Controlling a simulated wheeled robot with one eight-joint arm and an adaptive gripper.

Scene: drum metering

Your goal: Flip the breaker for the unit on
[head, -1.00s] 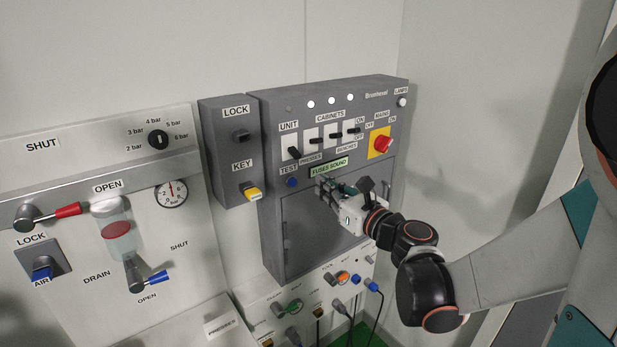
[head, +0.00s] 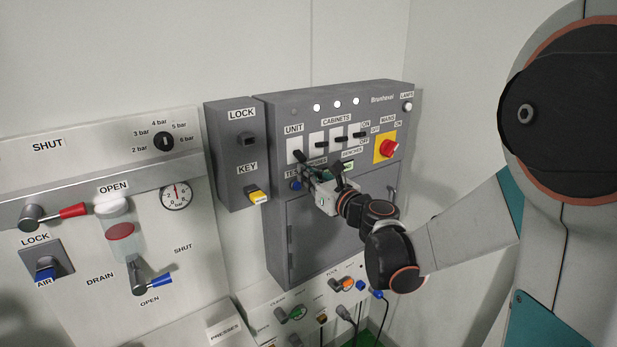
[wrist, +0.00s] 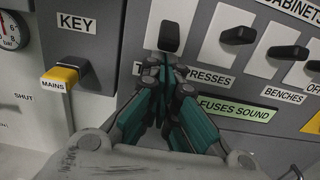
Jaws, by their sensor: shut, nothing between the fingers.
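The UNIT breaker (head: 299,157) is a black lever on a white plate, leftmost in the row on the grey panel. Its lever tilts downward in the head view. In the wrist view, the UNIT lever (wrist: 169,36) stands straight beyond my fingertips. My gripper (head: 305,173) is shut and empty, just below that lever. In the wrist view, my gripper's fingertips (wrist: 166,64) are together right under the lever; I cannot tell whether they touch it. ON and OFF labels (head: 365,131) sit at the row's right end, ON above OFF.
More breaker levers (head: 340,139) stand close to the right. A red MAINS switch (head: 388,148) is beyond them. A blue TEST button (head: 296,185) is just left of my gripper. The lock box with a yellow key (head: 257,195) juts out at the left. White lamps (head: 337,104) sit above.

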